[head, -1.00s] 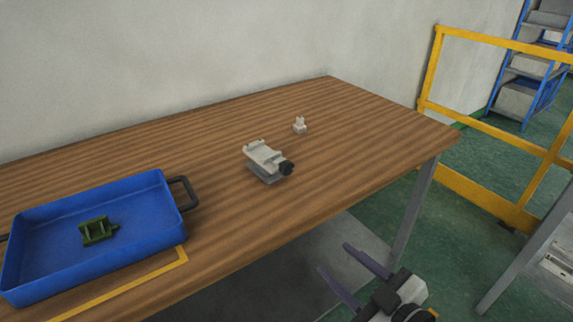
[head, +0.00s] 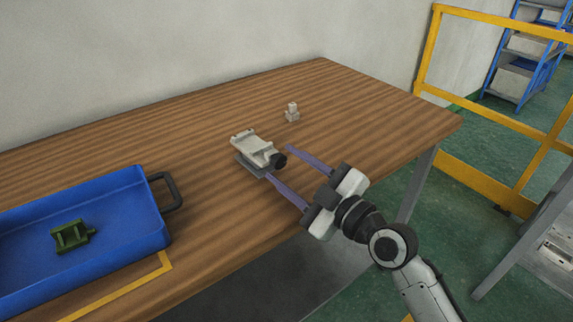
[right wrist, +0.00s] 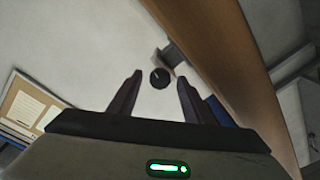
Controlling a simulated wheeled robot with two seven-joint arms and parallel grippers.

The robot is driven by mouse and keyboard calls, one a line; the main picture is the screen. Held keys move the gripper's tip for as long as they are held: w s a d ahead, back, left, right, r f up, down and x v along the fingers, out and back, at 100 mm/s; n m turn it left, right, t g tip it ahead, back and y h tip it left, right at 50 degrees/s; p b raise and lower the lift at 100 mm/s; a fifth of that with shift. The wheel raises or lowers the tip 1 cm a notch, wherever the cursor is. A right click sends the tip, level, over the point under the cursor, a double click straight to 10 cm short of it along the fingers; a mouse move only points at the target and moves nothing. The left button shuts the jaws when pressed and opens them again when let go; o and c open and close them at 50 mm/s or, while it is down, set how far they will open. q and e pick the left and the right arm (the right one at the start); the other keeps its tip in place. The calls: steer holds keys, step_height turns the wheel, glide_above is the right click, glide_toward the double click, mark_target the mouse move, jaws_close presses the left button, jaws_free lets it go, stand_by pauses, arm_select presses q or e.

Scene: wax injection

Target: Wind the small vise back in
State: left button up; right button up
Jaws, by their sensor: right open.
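The small vise (head: 252,147) is light grey with a darker base and stands on the wooden table (head: 340,100). Its black knob (head: 279,160) faces right, towards my right gripper (head: 279,163). My right gripper is open, with its two purple-grey fingers pointing at the knob, which lies close to the fingertips. In the right wrist view the knob (right wrist: 160,79) shows between and beyond the open fingers, apart from both. The vise body is mostly hidden behind the knob there. My left gripper is not in view.
A small pale block-like part (head: 292,112) stands behind and right of the vise. A blue tray (head: 150,238) with a green part (head: 71,236) lies at left. A yellow rail (head: 480,187) stands beyond the table's right end.

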steer(key=shift+w+a, duration=0.2)
steer(key=shift+w, duration=0.05)
steer(key=c, duration=1.1)
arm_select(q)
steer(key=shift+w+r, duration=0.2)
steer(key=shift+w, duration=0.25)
